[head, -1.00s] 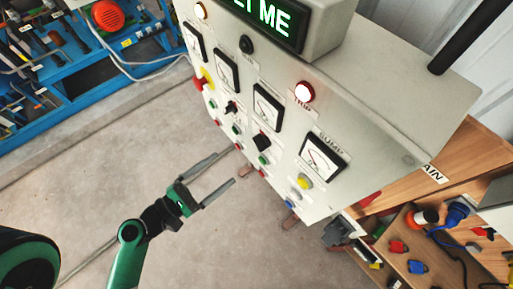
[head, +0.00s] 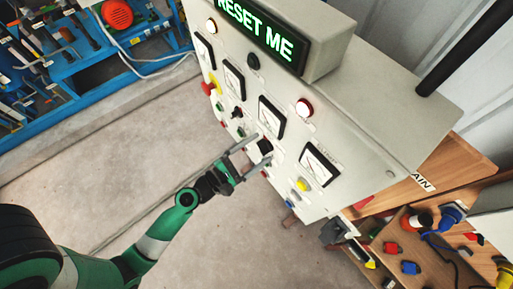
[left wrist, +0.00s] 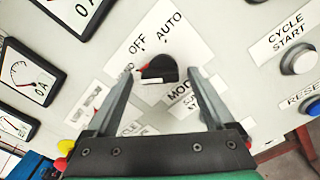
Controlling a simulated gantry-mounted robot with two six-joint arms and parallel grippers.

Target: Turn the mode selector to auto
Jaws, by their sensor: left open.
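The mode selector is a black knob (left wrist: 158,70) with a red pointer mark, on the pale panel. In the left wrist view it sits between my left gripper's fingertips (left wrist: 165,76), with space on both sides. Its red mark is on the left side, away from the printed AUTO label (left wrist: 170,28); OFF (left wrist: 137,45) is printed left of AUTO, and a partly hidden label lies further left. In the head view my left gripper (head: 262,148) is open, its fingers reaching to the panel around the selector (head: 264,145). Whether the fingers touch the knob is unclear.
The control cabinet (head: 372,125) carries a lit RESET ME display (head: 262,28), gauges, lamps and several buttons. A white cycle start button (left wrist: 298,62) is right of the selector. A wooden shelf (head: 455,165) stands at right. The floor (head: 130,150) is clear.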

